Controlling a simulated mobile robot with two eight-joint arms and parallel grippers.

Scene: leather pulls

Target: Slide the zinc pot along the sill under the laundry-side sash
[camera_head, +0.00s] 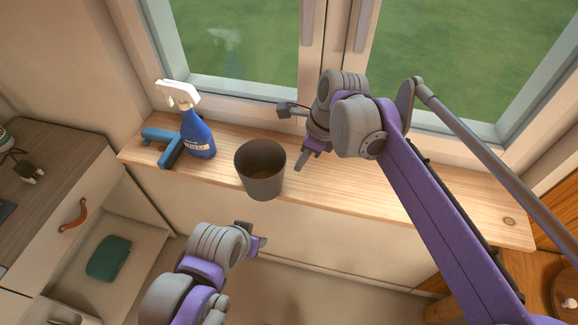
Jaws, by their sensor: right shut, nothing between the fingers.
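The zinc pot (262,183) is a dark grey, empty-looking tapered pot, upright on the wooden sill (420,202) near its front edge. My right gripper (301,164) is just right of the pot, low over the sill, with its fingers shut and empty. A small gap seems to separate it from the pot's rim; I cannot tell whether they touch lower down. My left gripper (261,242) is below the pot in the picture, in front of the sill and apart from it. Its finger opening is not clear from this angle.
A blue spray bottle (199,138) with a white head and a blue-handled tool (163,146) occupy the sill's left end. The window (307,50) stands behind. The sill right of my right gripper looks clear, partly hidden by my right arm. A counter (50,165) is at left.

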